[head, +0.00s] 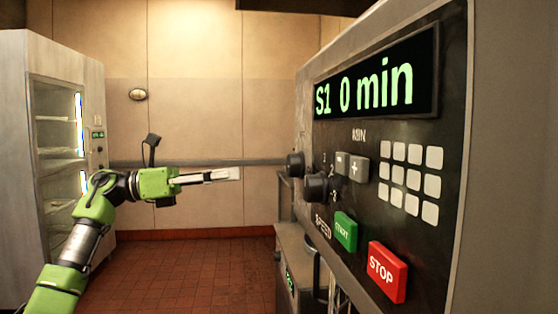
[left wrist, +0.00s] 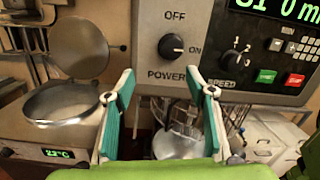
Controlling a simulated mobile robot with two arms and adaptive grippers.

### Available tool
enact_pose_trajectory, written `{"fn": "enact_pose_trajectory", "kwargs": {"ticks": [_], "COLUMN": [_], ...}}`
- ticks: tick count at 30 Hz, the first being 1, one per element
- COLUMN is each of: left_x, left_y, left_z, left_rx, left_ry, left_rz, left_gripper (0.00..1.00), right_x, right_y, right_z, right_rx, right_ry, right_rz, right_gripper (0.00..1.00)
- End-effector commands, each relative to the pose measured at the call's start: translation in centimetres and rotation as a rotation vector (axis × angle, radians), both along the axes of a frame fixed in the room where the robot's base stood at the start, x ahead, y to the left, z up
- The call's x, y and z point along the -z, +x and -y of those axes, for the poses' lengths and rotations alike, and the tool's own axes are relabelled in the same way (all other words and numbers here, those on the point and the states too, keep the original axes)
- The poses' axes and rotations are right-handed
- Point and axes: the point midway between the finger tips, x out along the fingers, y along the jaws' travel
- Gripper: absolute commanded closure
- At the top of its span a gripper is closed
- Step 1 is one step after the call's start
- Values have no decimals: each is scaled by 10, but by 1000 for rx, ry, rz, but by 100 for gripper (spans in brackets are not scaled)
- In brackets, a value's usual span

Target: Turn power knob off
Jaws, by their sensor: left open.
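The power knob (left wrist: 171,46) is a round black knob on the grey panel, between the OFF and ON labels above the word POWER. Its white mark appears to point right, toward ON. In the head view the power knob (head: 295,165) stands out at the panel's far edge, seen from the side. My left gripper (head: 236,174) points right toward it, with a gap between. In the left wrist view my left gripper (left wrist: 160,76) is open and empty, its teal fingers apart below the knob and not touching it. My right gripper is not in view.
The speed knob (left wrist: 235,55) sits right of the power knob. A green start button (head: 346,231) and red stop button (head: 387,271) are on the panel. A metal bowl (left wrist: 172,147) is below. A lidded round pan (left wrist: 62,103) stands left. A glass-fronted cabinet (head: 60,150) stands far left.

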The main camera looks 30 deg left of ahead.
Motion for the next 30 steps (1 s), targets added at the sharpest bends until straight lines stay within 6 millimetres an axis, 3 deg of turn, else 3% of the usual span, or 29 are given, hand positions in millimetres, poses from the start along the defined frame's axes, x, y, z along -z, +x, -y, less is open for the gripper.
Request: {"fn": "enact_pose_trajectory", "kwargs": {"ticks": [1,3,8,24,30], "left_x": [-14,-23,-29,-31,-30], "left_y": [-16,-30,-37,26,39], "left_z": [-3,-5,-1,82,99], "left_rx": [-8,-14,-17,-14,-17], "left_ry": [72,140,194,187,186], "left_rz": [38,70,91,89,89], "left_gripper": [50,50,50,50,50], "right_x": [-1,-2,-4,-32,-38], "right_y": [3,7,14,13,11], "right_z": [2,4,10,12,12], "right_rx": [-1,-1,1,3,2], "right_ry": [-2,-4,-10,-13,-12], "right_rz": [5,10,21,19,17], "right_gripper": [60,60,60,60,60]}}
